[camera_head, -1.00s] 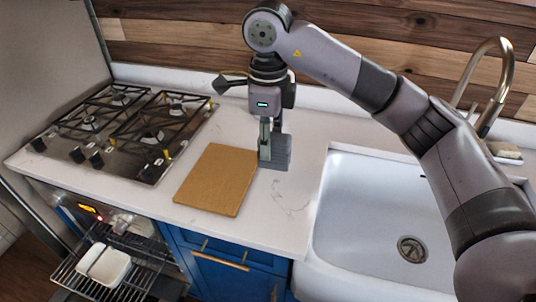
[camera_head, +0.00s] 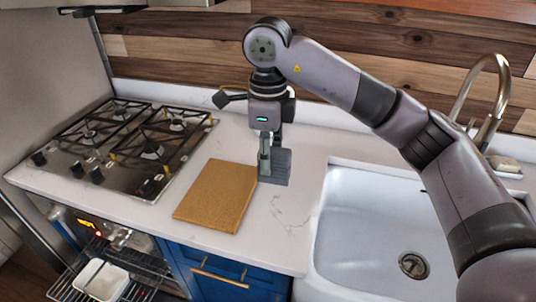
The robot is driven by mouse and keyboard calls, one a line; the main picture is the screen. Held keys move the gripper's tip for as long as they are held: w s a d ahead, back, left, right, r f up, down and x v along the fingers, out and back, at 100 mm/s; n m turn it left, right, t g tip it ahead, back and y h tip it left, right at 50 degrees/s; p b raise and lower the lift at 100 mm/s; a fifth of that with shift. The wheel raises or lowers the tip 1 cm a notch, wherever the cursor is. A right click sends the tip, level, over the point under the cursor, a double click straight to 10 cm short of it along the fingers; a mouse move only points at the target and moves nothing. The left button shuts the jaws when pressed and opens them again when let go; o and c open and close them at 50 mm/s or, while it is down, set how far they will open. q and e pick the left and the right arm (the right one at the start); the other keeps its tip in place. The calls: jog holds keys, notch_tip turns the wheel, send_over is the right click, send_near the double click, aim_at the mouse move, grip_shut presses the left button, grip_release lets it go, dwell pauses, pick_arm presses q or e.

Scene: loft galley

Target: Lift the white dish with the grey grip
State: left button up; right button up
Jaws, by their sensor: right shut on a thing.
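The white dish (camera_head: 101,280) sits low at the left on the wire rack of the open oven, partly cut off by the bottom edge of the picture. Whether the grip still touches the counter I cannot tell. My left gripper is not in view.
A brown board (camera_head: 215,196) lies on the white counter (camera_head: 285,225). A gas hob (camera_head: 120,145) is at the left, above the oven rack (camera_head: 140,275). A white sink (camera_head: 375,225) with a curved tap (camera_head: 497,95) is at the right. Blue drawers (camera_head: 228,280) are below.

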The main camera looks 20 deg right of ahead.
jog(key=shift+r+p, duration=1.9)
jog(key=shift+r, duration=0.95)
